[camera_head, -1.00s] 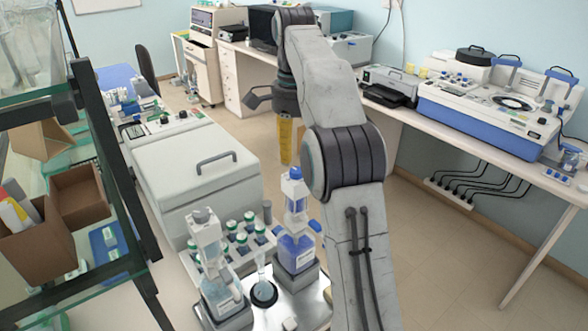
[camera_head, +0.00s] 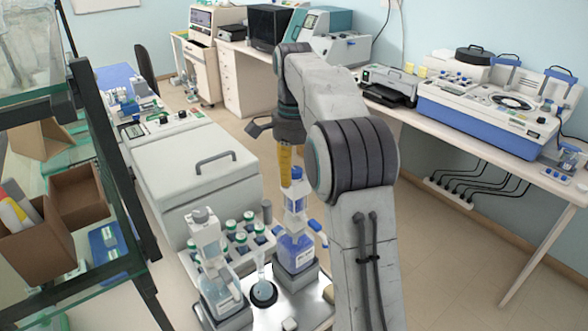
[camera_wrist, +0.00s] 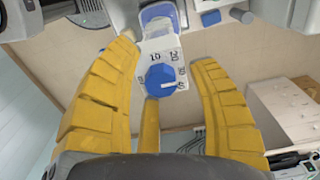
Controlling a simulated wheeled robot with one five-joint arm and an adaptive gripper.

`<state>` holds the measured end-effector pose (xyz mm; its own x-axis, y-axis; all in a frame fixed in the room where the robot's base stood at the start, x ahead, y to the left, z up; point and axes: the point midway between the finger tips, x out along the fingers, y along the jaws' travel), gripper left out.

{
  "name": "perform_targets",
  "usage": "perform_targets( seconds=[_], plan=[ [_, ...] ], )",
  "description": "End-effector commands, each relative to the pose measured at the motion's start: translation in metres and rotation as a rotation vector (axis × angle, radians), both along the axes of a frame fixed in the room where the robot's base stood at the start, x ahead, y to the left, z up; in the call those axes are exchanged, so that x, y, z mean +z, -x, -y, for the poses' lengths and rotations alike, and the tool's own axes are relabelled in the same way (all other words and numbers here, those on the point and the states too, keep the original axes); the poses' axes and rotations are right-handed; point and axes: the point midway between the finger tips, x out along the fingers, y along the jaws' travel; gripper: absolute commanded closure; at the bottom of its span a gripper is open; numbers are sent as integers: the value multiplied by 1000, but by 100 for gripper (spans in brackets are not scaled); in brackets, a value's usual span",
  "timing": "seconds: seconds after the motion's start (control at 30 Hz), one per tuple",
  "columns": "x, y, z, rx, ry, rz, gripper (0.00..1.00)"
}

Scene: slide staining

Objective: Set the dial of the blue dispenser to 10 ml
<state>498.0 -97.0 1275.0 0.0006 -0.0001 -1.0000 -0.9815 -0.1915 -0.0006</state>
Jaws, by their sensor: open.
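The blue dispenser (camera_head: 297,252) is a bottle of blue liquid with a white and blue top, upright on a stand on the silver tray. Its front shows close in the wrist view: a white plate (camera_wrist: 157,52) carries a round blue dial (camera_wrist: 160,80) with a white mark that points right. A "10" is printed above the dial to the left; another number, perhaps 20, is above right. My gripper (camera_wrist: 164,62) is open, its yellow fingers on either side of the dial with gaps to it. In the head view my gripper (camera_head: 285,163) is just above and behind the dispenser's top.
A second dispenser (camera_head: 212,262) with clear liquid stands to the left, with a small flask (camera_head: 262,288) between. Several green-capped bottles (camera_head: 248,220) are behind. A white lidded machine (camera_head: 188,165) is at the left.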

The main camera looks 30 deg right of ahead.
Motion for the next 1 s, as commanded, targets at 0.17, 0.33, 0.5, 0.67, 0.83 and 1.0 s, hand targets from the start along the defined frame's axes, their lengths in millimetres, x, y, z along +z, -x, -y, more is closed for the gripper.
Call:
perform_targets(
  seconds=[0.17, 0.33, 0.5, 0.67, 0.83, 1.0],
  plan=[
    [0, 0, 0, 0, 0, 0, 46],
    [0, 0, 0, 0, 0, 0, 54],
    [0, 0, 0, 0, 0, 0, 70],
    [0, 0, 0, 0, 0, 0, 84],
    [0, 0, 0, 0, 0, 0, 99],
    [0, 0, 0, 3, 0, 0, 100]
  ],
)
